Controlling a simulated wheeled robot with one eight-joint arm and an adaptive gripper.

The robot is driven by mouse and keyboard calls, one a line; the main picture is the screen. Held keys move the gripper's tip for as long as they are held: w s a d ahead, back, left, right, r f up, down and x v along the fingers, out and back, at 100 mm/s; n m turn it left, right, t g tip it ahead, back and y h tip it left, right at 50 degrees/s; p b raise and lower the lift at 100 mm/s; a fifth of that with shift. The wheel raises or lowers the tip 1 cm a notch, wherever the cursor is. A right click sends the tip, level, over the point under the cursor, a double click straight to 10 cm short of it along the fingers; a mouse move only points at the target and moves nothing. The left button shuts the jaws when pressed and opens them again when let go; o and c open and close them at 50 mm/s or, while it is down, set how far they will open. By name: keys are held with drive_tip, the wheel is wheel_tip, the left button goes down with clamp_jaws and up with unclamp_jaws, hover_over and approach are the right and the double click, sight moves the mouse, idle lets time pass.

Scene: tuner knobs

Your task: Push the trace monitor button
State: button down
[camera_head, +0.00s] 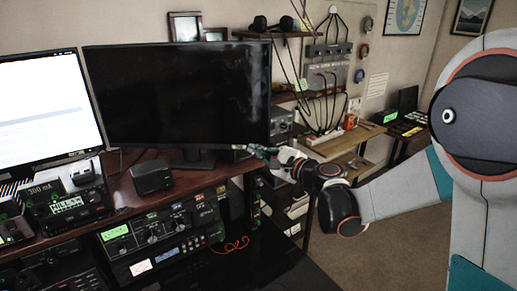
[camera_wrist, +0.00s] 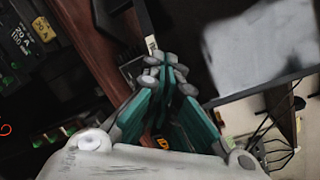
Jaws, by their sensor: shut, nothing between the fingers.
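A large dark monitor (camera_head: 180,95) stands on the wooden desk in the head view, its screen black. I cannot tell for sure that it is the trace monitor, and I cannot make out its button. My gripper (camera_head: 256,150) is by the monitor's lower right corner, at the desk's right end. In the wrist view my gripper (camera_wrist: 166,65) has its green fingers shut with nothing between them. Whether the fingertips touch the monitor cannot be told.
A lit white monitor (camera_head: 45,108) stands at left. A black box (camera_head: 151,177) sits on the desk (camera_head: 120,187). Radio gear with knobs (camera_head: 160,232) is below the desk's front edge. Shelves with cables (camera_head: 330,85) are behind my arm. Open floor (camera_head: 385,235) lies at right.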

drive_tip(key=shift+w, duration=0.3)
drive_tip(key=shift+s, duration=0.1)
idle(0.3)
drive_tip(key=shift+s, duration=0.75)
drive_tip(key=shift+s, duration=0.1)
drive_tip(key=shift+s+a+b, duration=0.15)
drive_tip(key=shift+s+b, duration=0.15)
drive_tip(key=shift+s, duration=2.6)
